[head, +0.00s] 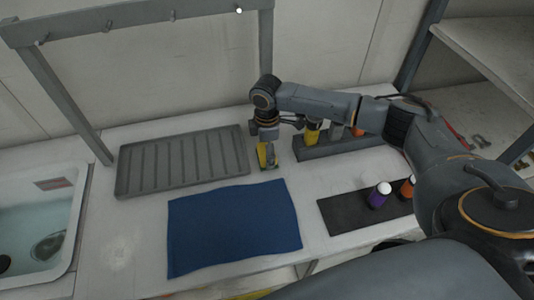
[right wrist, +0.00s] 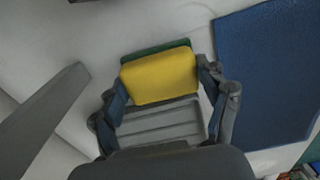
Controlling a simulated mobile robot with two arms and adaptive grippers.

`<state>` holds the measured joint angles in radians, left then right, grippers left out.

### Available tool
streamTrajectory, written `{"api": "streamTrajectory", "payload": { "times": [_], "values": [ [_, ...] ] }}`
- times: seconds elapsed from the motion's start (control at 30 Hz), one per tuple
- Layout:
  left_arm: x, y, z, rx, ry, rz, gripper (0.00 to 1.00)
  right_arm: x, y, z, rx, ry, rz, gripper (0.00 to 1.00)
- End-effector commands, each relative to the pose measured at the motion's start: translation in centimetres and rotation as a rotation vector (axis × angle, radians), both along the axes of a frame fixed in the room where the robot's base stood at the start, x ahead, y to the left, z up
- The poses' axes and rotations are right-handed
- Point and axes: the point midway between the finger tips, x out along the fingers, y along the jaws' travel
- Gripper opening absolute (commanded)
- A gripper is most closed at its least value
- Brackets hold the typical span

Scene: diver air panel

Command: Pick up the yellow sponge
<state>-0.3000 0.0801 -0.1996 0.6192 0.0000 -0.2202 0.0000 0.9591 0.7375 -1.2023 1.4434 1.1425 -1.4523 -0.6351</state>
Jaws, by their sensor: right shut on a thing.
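The yellow sponge (head: 262,157) is at the counter between the ridged grey tray and the grey bottle holder. My right gripper (head: 267,148) is above it in the head view and partly hides it. In the right wrist view, the sponge (right wrist: 158,78) has a green layer along its far edge and lies between the two fingers of my right gripper (right wrist: 163,82), which is shut on it. I cannot tell whether the sponge touches the counter. My left gripper is not in view.
A ridged grey tray (head: 180,165) lies left of the sponge, under a grey rail frame (head: 130,22). A blue cloth (head: 235,225) lies in front. A bottle holder (head: 335,148) stands right. A dark mat (head: 345,212) bears a purple bottle (head: 377,200). A sink (head: 45,215) is far left.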

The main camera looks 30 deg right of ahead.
Motion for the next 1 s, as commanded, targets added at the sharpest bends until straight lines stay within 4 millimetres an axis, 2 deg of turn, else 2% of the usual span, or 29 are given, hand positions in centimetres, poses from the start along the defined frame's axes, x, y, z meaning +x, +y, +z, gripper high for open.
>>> {"api": "streamTrajectory", "payload": {
  "times": [0.13,0.43,0.6,0.7,0.83,1.0],
  "values": [
    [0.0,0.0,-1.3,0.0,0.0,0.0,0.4,0.2,-0.1,2.0,0.0,-0.006,-0.001,0.43],
    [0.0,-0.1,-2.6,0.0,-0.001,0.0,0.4,-2.6,5.3,8.3,0.002,-0.007,0.009,0.43],
    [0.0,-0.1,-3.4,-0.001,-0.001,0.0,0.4,-4.6,8.9,10.0,0.002,-0.004,0.007,0.43],
    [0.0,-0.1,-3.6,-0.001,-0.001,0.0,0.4,-5.3,10.4,10.9,0.002,-0.005,0.005,0.43],
    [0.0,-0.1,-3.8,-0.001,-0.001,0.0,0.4,-6.0,11.7,11.6,0.001,-0.002,0.002,0.43],
    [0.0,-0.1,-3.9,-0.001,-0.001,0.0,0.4,-6.4,12.3,12.0,0.001,-0.001,-0.001,0.43]
  ]
}}
